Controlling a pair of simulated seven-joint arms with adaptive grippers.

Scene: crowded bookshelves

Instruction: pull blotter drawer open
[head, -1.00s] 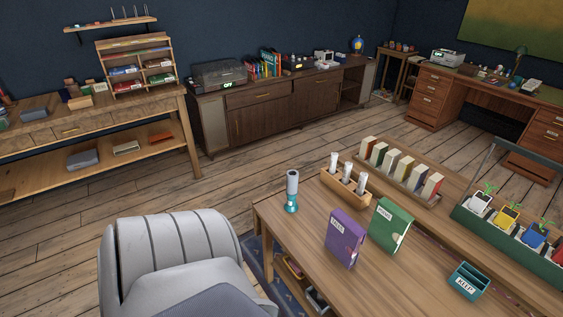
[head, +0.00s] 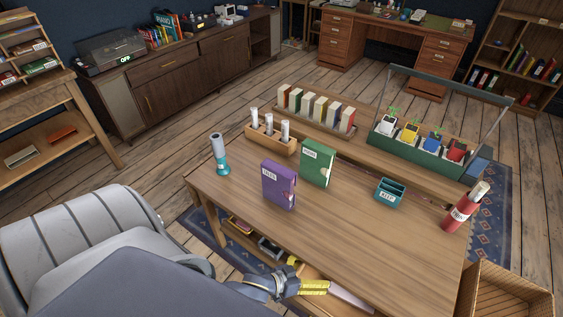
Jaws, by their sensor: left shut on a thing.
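The wooden desk (head: 398,24) at the back has a green top. It has a left bank of drawers (head: 338,40) and a right bank of drawers (head: 436,64). All these drawers look shut. I cannot tell which one is the blotter drawer. My left gripper (head: 300,287) is low at the near edge of the front table, far from the desk. It is shut on a yellow-handled tool (head: 315,287) with a pale, tapering end. What the tool is exactly is unclear. My right gripper is not in view.
The front table (head: 360,235) holds a purple box (head: 279,184), a green box (head: 317,163), a teal holder (head: 389,193) and a red cylinder (head: 465,207). A green planter carrier (head: 420,150) stands behind. A wooden crate (head: 507,293) is lower right. Open floor (head: 255,85) lies beyond the table.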

